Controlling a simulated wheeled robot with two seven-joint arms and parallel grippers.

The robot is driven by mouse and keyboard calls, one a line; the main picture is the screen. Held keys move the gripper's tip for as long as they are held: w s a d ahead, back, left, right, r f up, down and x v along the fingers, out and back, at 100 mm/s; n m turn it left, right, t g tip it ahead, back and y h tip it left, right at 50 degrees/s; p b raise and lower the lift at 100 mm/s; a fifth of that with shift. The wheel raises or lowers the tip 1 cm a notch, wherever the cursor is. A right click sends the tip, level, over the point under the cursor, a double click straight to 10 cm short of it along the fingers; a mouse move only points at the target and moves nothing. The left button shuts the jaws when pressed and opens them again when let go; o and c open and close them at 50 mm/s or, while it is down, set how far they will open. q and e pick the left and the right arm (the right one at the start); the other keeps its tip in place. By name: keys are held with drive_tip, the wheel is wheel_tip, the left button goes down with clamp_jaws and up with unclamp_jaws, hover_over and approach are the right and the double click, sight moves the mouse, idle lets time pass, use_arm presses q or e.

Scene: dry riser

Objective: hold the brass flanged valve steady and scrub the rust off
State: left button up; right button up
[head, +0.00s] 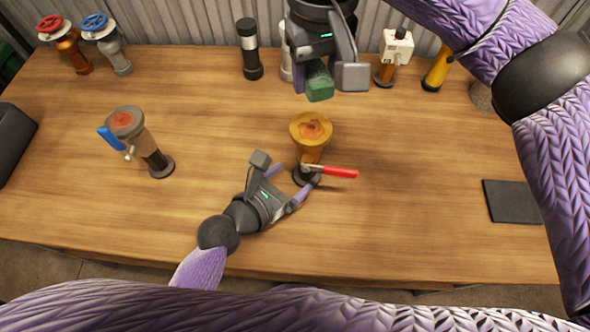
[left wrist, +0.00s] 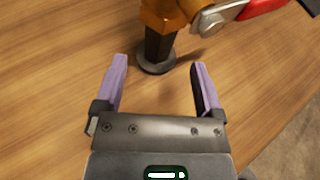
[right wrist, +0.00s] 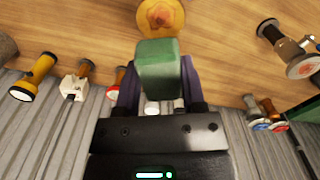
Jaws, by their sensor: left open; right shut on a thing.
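The brass flanged valve (head: 311,128) stands upright on a dark stem and round foot near the middle of the table. Its top flange carries an orange-brown rust patch, and a red lever points right. My left gripper (head: 288,181) is open low beside the foot, its fingers pointing at the stem. In the left wrist view the dark stem (left wrist: 159,47) stands just beyond the fingertips, apart from them. My right gripper (right wrist: 158,78) is shut on a green block (head: 319,83), held above and behind the valve. The brass flange (right wrist: 160,17) shows past the block.
A grey valve with a blue lever (head: 126,122), also rusty on top, stands to the left. Red-wheel (head: 63,42) and blue-wheel (head: 103,42) valves, a dark cylinder (head: 248,48) and a yellow flashlight (head: 437,70) line the back. A dark pad (head: 511,202) lies right.

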sight(303, 178)
use_arm(q)
drive_tip(key=x, duration=0.5)
drive_tip(key=shift+w, duration=0.1)
clamp_jaws()
idle(1.2)
